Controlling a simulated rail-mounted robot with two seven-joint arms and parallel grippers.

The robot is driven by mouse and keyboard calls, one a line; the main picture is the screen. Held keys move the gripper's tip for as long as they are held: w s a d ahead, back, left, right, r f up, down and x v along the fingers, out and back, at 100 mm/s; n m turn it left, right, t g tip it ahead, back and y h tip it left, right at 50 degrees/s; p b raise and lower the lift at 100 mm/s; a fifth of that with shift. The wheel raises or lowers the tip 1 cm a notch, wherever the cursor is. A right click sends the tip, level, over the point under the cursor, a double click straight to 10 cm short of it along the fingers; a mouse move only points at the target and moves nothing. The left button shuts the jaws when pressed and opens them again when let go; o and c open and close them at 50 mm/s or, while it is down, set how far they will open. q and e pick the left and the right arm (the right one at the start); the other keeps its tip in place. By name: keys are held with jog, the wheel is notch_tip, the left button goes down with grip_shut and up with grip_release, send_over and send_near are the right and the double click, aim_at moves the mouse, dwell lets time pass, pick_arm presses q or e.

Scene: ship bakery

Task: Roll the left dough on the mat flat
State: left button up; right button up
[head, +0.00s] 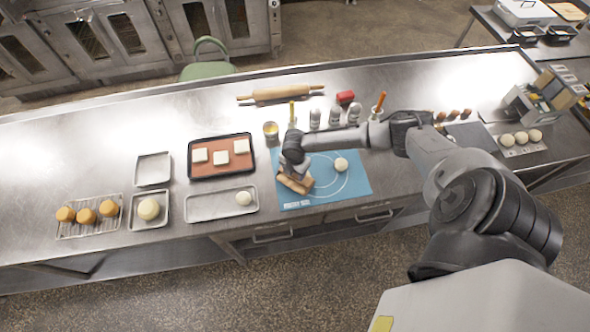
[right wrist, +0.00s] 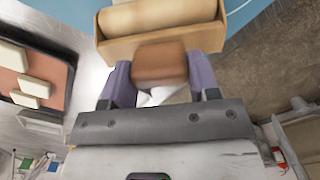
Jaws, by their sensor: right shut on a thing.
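The blue pastry mat (head: 362,187) lies at the front of the steel counter. One pale round dough ball (head: 341,164) sits on its right half. My right gripper (head: 295,172) is over the mat's left half, shut on the brown handle of a wooden hand roller (head: 293,184). In the right wrist view the roller (right wrist: 160,18) has a pale cylinder in a wooden frame, and its handle (right wrist: 160,65) is between my fingers. No left dough shows; the roller and gripper cover that part of the mat. Whether the roller touches the mat is unclear. My left gripper is out of view.
A long rolling pin (head: 280,94) lies at the back of the counter. A tray with a dough ball (head: 221,206) and a dark-rimmed tray with white squares (head: 221,174) are left of the mat. Small jars (head: 315,118) stand just behind it.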

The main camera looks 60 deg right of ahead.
jog(key=shift+r+p, duration=1.2)
jog(key=shift+r, duration=0.2)
notch_tip(320, 180, up, 3)
jog(key=shift+f+p, duration=0.2)
jog(key=shift+p, duration=1.05)
jog(key=shift+r+p, duration=0.55)
jog(key=shift+r, duration=0.3)
